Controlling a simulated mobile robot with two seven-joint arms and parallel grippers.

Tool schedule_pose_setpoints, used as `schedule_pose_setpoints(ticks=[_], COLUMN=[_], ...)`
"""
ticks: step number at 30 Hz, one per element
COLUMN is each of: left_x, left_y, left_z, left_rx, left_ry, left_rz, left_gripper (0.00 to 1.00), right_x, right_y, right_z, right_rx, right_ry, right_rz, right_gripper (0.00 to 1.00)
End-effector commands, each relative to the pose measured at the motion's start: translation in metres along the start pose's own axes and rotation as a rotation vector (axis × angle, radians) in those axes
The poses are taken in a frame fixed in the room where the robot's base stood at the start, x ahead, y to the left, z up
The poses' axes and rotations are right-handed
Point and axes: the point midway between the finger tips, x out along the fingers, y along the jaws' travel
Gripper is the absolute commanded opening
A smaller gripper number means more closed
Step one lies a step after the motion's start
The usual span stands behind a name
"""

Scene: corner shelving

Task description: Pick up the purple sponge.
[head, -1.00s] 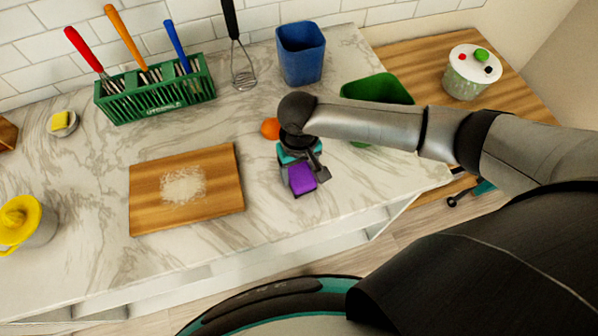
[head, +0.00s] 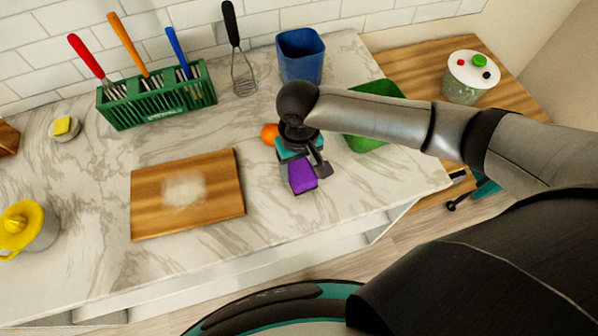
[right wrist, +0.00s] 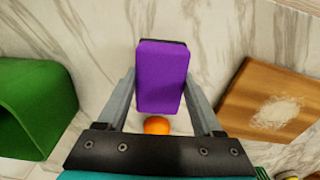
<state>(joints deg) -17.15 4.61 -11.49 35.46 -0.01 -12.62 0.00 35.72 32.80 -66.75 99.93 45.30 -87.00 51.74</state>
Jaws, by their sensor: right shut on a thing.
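The purple sponge (head: 302,179) is a small block with a dark layer along one edge. It is at the front right part of the marble counter in the head view. In the right wrist view the sponge (right wrist: 161,72) sits between both fingers. My right gripper (head: 303,168) is shut on it from above, and its fingers also show in the right wrist view (right wrist: 160,88). I cannot tell whether the sponge is clear of the counter. My left gripper is not in view.
An orange ball-like thing (head: 269,133) lies close behind the gripper. A green container (head: 375,138) is right of it, partly behind my arm. A blue bin (head: 301,56) stands at the back. A cutting board (head: 218,205) lies left. The counter's front edge is near.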

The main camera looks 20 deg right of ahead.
Motion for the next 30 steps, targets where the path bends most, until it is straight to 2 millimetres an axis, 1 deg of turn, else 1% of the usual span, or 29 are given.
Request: schedule_pose_setpoints(ticks=[1,9,12,15,18,21,30], left_x=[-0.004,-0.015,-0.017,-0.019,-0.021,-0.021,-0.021], left_y=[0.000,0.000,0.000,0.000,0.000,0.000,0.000], left_z=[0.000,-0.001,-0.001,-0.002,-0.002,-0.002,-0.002], left_rx=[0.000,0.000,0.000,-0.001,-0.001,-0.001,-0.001], left_ry=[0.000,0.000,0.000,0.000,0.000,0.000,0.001], left_rz=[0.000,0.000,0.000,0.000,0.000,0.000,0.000], left_gripper=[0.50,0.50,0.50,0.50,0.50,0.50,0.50], right_x=[-0.017,-0.097,-0.121,-0.139,-0.151,-0.158,-0.161], right_y=[-0.001,-0.001,0.000,0.000,-0.001,-0.001,0.000], right_z=[-0.002,-0.002,-0.001,-0.001,-0.001,-0.001,0.000], right_rx=[-0.001,-0.001,0.000,-0.001,0.001,0.000,0.001], right_ry=[0.006,0.006,0.005,0.004,0.003,0.002,0.001], right_rz=[-0.003,-0.002,-0.002,-0.002,-0.002,-0.002,-0.001], right_gripper=[0.15,0.15,0.15,0.15,0.15,0.15,0.15])
